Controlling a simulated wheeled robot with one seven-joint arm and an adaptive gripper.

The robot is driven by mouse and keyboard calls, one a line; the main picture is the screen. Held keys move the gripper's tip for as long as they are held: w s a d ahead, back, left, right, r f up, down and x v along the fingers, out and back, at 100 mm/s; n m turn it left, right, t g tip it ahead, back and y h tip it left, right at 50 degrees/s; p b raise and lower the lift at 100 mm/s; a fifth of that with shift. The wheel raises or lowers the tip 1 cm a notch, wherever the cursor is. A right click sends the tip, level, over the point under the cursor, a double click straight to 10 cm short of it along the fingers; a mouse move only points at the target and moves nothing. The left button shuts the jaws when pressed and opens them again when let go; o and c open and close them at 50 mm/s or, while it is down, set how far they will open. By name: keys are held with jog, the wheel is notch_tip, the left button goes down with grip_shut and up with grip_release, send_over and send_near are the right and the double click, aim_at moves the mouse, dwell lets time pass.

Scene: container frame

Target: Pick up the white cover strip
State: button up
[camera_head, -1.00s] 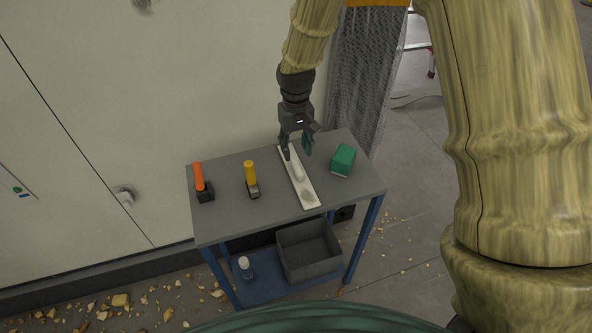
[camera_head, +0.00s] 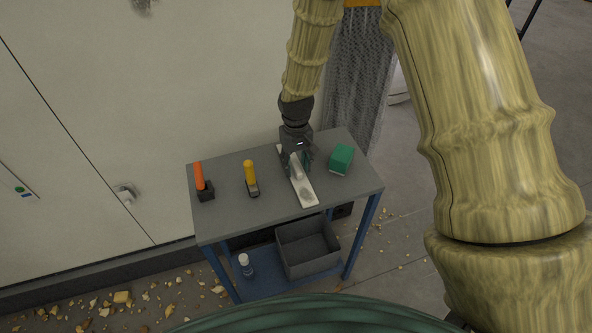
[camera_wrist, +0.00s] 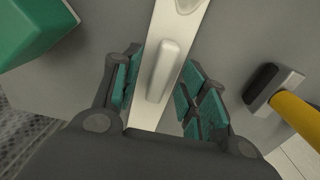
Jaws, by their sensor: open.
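The white cover strip (camera_head: 306,196) lies flat on the grey table, a long narrow plate with a raised rounded handle along its middle. In the wrist view the strip (camera_wrist: 188,35) runs between my fingers, and its handle (camera_wrist: 165,68) stands up between the teal pads. My gripper (camera_head: 299,168) is open, low over the strip, with one finger on each side of the handle. It also shows in the wrist view (camera_wrist: 158,95), with a gap between each pad and the handle. The far part of the strip is hidden under my gripper.
A green block (camera_head: 342,157) stands right of the strip. A grey bin (camera_head: 308,252) and a white-capped bottle (camera_head: 245,264) are on the lower shelf.

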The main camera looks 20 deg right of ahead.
aim_at(296, 165)
grip_shut()
jog(key=shift+r, duration=0.15)
notch_tip(296, 165, up, 10)
jog(key=b, duration=0.2)
dwell(0.6)
